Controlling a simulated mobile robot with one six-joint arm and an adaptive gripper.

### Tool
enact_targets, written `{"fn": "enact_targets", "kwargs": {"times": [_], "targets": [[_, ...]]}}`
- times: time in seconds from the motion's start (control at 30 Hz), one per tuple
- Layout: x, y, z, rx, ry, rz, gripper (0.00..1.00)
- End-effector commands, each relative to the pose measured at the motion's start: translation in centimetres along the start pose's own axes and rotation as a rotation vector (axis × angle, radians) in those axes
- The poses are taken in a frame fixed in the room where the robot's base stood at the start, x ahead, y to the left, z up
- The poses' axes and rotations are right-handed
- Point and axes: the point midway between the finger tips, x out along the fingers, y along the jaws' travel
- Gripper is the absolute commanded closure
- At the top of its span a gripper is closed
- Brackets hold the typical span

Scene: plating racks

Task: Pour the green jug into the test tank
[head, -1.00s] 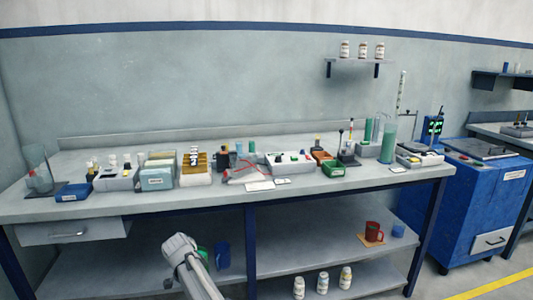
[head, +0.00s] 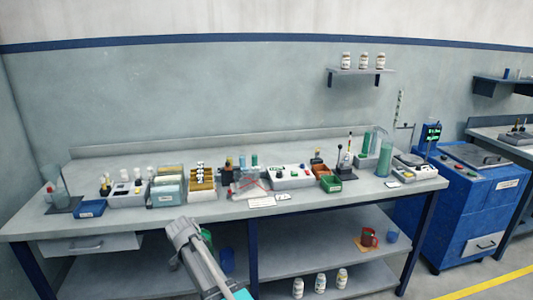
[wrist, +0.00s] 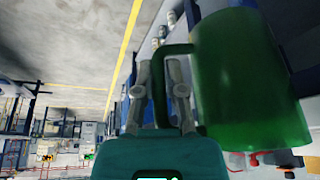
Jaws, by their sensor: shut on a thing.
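The green jug (wrist: 245,80) fills the right of the wrist view, its handle (wrist: 158,90) to the left. My gripper (wrist: 160,72) is shut on this handle, with a finger on each side. The jug's inside and contents do not show.
A blue cup (head: 227,260) and a red mug (head: 368,238) are on the lower shelf. Bare bench runs along the front edge.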

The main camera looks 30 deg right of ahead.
Motion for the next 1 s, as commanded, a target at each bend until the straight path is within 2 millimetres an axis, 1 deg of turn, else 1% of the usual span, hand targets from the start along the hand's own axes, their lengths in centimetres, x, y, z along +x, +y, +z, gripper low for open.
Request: {"fn": "enact_targets", "kwargs": {"times": [0.03,1.0], "targets": [[-1.6,0.0,-0.7,0.0,0.001,0.0,1.0],[-15.9,-0.3,-6.6,0.0,0.001,0.0,1.0]]}}
